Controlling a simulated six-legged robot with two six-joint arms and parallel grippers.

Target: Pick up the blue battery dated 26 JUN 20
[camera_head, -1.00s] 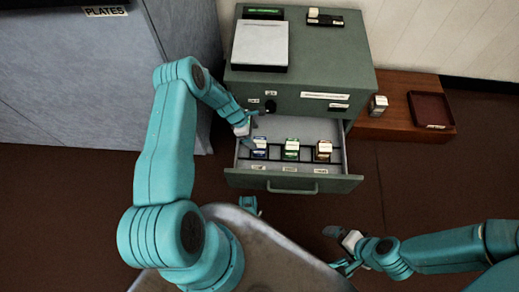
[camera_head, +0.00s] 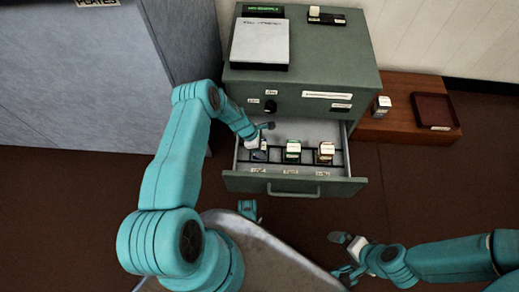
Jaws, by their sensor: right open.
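The open drawer (camera_head: 296,186) of the green cabinet holds a row of small batteries in dark dividers. My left gripper (camera_head: 263,138) reaches into its left side, right over the left battery (camera_head: 259,156). The gripper hides most of that battery, and its blue side barely shows. Whether the fingers touch it is not clear. A green battery (camera_head: 292,152) stands in the middle and an orange-brown one (camera_head: 326,153) at the right. Any dates are too small to read. My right gripper (camera_head: 341,255) is open and empty in front of the drawer, at lower right.
The green cabinet (camera_head: 370,85) carries a white-topped device (camera_head: 260,43) and a small black holder (camera_head: 327,18). On the low wooden bench (camera_head: 395,124) at right are a small white-topped block (camera_head: 382,106) and a dark red tray (camera_head: 434,110). A grey cabinet (camera_head: 85,70) stands at left.

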